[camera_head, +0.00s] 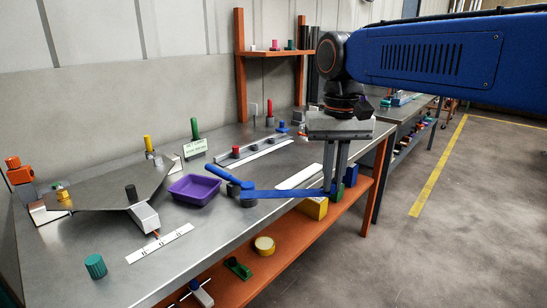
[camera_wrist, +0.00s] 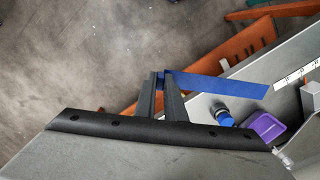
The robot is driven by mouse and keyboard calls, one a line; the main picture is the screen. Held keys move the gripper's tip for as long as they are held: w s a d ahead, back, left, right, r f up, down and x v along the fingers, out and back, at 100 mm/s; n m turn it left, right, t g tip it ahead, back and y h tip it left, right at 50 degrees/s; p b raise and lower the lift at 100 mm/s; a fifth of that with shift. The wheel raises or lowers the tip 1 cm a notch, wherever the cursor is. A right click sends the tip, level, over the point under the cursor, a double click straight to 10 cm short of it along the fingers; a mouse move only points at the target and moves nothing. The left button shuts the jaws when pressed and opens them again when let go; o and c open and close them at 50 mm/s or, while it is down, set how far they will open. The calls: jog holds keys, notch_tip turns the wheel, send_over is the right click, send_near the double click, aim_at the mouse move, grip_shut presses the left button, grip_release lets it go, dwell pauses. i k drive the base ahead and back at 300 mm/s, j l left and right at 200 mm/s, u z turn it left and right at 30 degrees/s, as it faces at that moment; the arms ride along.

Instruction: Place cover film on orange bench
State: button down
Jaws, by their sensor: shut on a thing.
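The cover film looks to be the long flat blue strip (camera_head: 285,194); it also shows in the wrist view (camera_wrist: 215,86). My gripper (camera_head: 334,188) points down and is shut on the strip's right end, at the bench's front edge. The fingertips also show in the wrist view (camera_wrist: 163,78). The strip reaches left across the front edge of the orange bench, which has a grey metal top (camera_head: 214,228) and orange legs and lower shelf (camera_head: 283,253). I cannot tell how high the strip is above the top.
A purple tray (camera_head: 194,188) and a grey sheet (camera_head: 100,186) are further left. A yellow block (camera_head: 313,208) and a yellow roll (camera_head: 264,246) lie on the lower shelf. The floor (camera_head: 440,240) at right is clear.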

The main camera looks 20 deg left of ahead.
aim_at(275, 162)
jog(key=i+j, duration=0.4)
jog(key=i, duration=0.15)
jog(key=i+j, duration=0.35)
jog(key=i, duration=0.25)
